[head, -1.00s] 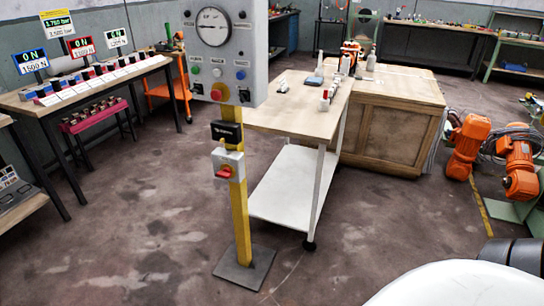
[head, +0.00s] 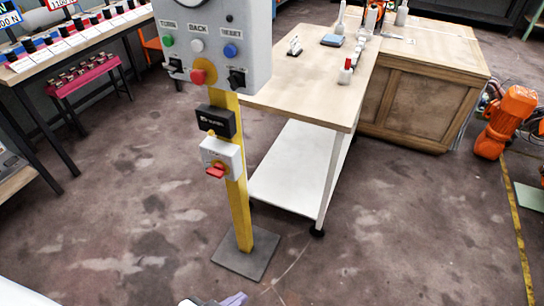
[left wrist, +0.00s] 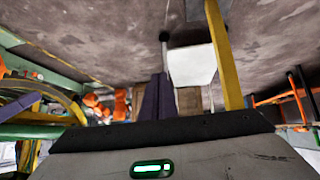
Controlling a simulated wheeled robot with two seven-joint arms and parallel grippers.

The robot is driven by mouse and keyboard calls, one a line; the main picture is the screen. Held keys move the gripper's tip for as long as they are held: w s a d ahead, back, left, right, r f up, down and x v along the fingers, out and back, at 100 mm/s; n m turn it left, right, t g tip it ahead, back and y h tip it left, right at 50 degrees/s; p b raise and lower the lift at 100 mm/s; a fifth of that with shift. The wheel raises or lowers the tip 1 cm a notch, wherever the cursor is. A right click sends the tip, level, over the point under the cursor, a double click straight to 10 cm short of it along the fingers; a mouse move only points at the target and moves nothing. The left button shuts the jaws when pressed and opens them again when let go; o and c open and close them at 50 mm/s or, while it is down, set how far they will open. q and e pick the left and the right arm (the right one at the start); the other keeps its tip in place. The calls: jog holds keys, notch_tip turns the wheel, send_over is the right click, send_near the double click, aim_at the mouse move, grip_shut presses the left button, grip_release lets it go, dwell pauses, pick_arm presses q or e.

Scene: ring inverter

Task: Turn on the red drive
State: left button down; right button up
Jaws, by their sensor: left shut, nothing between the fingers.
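The red drive (head: 216,170) is a red rotary handle on a yellow disc, mounted on a white switch box (head: 234,158) partway up a yellow post (head: 238,215). The handle looks roughly level, but its exact setting is too small to read. My left gripper (head: 235,299) just enters the bottom edge of the head view, below and apart from the switch. In the left wrist view its purple fingers (left wrist: 157,96) are together and empty. The yellow post also shows in that tilted view (left wrist: 224,55); the red handle cannot be made out there. My right gripper is not in view.
Above the switch are a black box (head: 216,121) and a grey control panel (head: 213,45) with buttons. The post stands on a flat base plate (head: 246,262). A wooden-topped table (head: 310,90) is close behind right. A workbench (head: 75,45) stands left. The floor in front is clear.

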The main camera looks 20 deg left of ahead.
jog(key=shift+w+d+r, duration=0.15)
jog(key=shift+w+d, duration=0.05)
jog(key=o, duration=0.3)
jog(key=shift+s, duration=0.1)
pick_arm(q)
jog(key=w+a+r+t+y+b, duration=0.1)
jog(key=w+a+r+t+b, duration=0.25)
jog(key=w+a, duration=0.65)
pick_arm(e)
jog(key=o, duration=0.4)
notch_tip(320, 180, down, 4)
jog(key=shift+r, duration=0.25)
pick_arm(q)
jog(key=w+a+r+t+b, duration=0.1)
jog(key=w+a+r, duration=0.2)
jog(key=r, duration=0.3)
jog(key=w+a+r+n+t+b, duration=0.1)
jog(key=w+a+r+t, duration=0.1)
jog(key=w+a+r, duration=0.2)
notch_tip(320, 180, up, 3)
jog(key=shift+w+a+r, duration=0.1)
jog(key=shift+w+a, duration=0.05)
jog(key=shift+a, duration=0.8)
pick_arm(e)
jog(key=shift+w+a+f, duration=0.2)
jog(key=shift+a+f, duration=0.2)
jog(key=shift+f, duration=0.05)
